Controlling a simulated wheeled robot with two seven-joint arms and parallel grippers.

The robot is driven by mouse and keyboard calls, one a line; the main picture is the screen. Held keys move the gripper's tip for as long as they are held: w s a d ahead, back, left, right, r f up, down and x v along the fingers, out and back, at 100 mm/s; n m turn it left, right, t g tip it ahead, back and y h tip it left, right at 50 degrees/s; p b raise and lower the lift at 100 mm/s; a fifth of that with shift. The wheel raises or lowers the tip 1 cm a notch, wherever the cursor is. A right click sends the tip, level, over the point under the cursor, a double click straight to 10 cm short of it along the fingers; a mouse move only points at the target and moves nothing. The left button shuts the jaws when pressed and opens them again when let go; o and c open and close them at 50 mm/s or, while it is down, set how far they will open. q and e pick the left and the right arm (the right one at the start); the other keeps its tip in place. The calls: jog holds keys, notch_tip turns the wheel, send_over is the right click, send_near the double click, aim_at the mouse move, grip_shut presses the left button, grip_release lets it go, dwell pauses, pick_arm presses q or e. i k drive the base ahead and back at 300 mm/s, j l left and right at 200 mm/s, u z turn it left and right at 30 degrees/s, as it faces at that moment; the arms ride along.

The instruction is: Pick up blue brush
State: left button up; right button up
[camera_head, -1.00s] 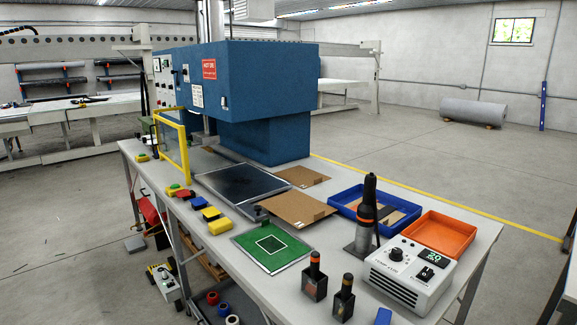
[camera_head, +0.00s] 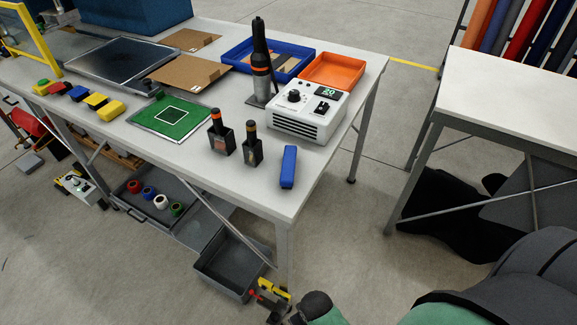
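A blue block-shaped item (camera_head: 288,167), which looks like the blue brush, lies on the front right part of the grey worktable (camera_head: 330,190), near its edge. Its bristles cannot be made out. It is apart from the two small black holders to its left, and nothing touches it.
Black holders with orange-banded tools (camera_head: 221,136) (camera_head: 252,148) and a white control box (camera_head: 306,110) stand near the blue item. Behind are a blue tray (camera_head: 235,52) and an orange tray (camera_head: 333,70). A second table (camera_head: 500,105) stands right. A large grey-green form (camera_head: 490,275) fills the lower right.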

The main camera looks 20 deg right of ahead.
aim_at(288, 164)
jog(key=j+u, duration=0.4)
jog(key=j, duration=0.15)
jog(key=i+j+u, duration=0.2)
jog(key=j+u, duration=0.25)
jog(key=j+z, duration=0.3)
jog(key=z, duration=0.15)
jog(key=j+z, duration=0.3)
jog(key=z, duration=0.15)
jog(key=k+j+z, duration=0.15)
jog(key=z, duration=0.3)
jog(key=k, duration=0.1)
